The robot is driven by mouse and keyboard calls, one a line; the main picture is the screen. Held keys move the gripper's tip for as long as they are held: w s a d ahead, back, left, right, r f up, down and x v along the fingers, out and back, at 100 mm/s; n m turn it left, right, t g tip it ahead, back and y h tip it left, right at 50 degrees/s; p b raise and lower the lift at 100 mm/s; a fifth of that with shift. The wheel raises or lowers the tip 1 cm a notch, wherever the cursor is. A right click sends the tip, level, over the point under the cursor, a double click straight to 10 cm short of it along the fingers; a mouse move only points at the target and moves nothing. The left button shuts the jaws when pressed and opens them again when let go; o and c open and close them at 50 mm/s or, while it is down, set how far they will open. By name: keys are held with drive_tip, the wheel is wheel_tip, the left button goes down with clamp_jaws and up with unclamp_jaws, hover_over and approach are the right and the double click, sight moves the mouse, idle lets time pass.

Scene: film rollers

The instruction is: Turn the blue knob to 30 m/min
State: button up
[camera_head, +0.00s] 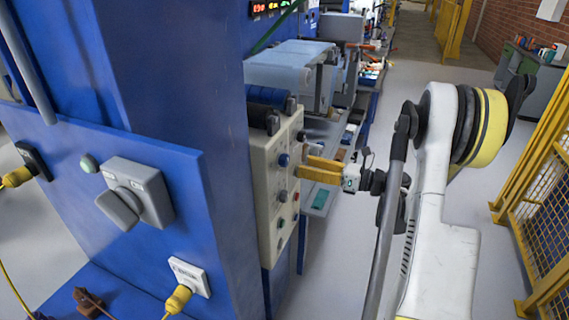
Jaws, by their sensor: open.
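A blue knob (283,160) sits on the upper part of a cream control panel (262,190) on the side of the blue machine. Another greyish-blue knob (283,196) sits below it on the same panel. My gripper (303,167) has two yellow fingers that point left towards the panel. It is open, with a narrow gap between the fingers. In the picture the fingertips are just right of the upper blue knob; I cannot tell whether they touch the panel. The scale marks and the knob's setting are too small to read.
A large grey rotary switch (138,195) and a socket with a yellow plug (178,300) are on the blue machine at the left. Rollers (290,70) lie behind the panel. A yellow mesh fence (540,190) stands at the right. Grey floor is clear between.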

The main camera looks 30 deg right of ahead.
sight(288, 161)
drive_tip(key=b+x, duration=0.1)
drive_tip(key=x, duration=0.5)
drive_tip(key=shift+w+a, duration=0.2)
drive_tip(key=shift+w, duration=0.05)
drive_tip(key=c, duration=1.2)
